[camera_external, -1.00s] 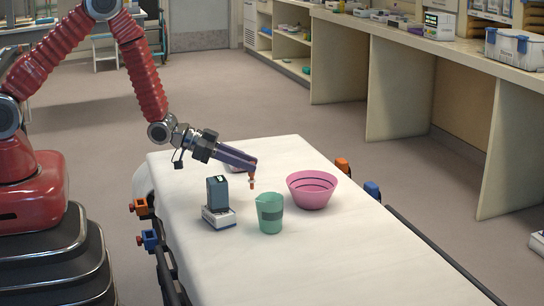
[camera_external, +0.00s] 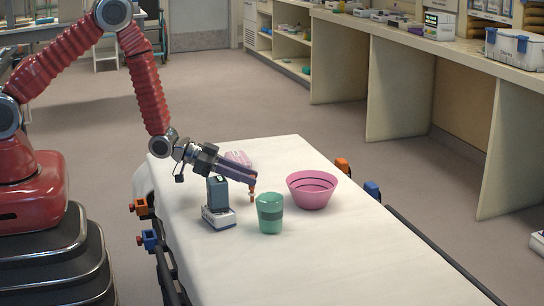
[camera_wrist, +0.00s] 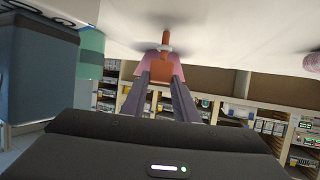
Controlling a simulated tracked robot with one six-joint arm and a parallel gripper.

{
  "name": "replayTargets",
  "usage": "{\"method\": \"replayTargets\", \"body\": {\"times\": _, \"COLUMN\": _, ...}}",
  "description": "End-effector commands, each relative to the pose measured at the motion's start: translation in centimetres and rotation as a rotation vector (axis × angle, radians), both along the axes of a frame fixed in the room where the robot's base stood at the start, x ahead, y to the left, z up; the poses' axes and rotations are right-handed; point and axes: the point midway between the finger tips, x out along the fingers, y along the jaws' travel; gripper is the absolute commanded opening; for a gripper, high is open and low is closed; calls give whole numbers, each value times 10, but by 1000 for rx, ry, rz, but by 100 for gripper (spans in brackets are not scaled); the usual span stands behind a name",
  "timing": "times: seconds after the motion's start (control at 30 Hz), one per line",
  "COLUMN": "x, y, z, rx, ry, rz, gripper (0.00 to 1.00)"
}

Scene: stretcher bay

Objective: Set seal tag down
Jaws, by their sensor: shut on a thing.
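My gripper (camera_external: 252,181) is shut on the seal tag (camera_external: 252,196), a small orange-red piece hanging below the fingertips. The tag is just above or at the white stretcher top (camera_external: 330,265); I cannot tell if it touches. In the wrist view the tag (camera_wrist: 163,62) shows between the fingertips (camera_wrist: 162,77), with its thin stem against the white surface. The tag is between the grey device, the green cup and the pink bowl in the external view.
A green cup (camera_external: 270,212) stands close in front of the tag. A pink bowl (camera_external: 312,190) is to its right. A dark grey device (camera_external: 217,190) on a white base stands left. A pink-purple pack (camera_external: 238,158) lies behind my gripper. The stretcher's near end is clear.

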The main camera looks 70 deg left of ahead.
Motion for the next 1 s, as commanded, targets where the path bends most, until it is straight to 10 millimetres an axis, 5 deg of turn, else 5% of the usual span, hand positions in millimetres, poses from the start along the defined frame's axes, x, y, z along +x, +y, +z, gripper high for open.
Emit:
{"method": "replayTargets", "body": {"times": 0.13, "x": 0, "y": 0, "z": -2, "rx": 0, "ry": 1, "rz": 0, "gripper": 6}}
{"method": "replayTargets", "body": {"times": 0.17, "x": 0, "y": 0, "z": -2, "rx": 0, "ry": 0, "rz": 0, "gripper": 28}}
{"method": "replayTargets", "body": {"times": 0.4, "x": 0, "y": 0, "z": -2, "rx": 0, "ry": 0, "rz": 0, "gripper": 45}}
{"method": "replayTargets", "body": {"times": 0.77, "x": 0, "y": 0, "z": 1, "rx": 0, "ry": -1, "rz": 0, "gripper": 46}}
{"method": "replayTargets", "body": {"times": 1.0, "x": -22, "y": 10, "z": 11, "rx": 0, "ry": 0, "rz": 1, "gripper": 46}}
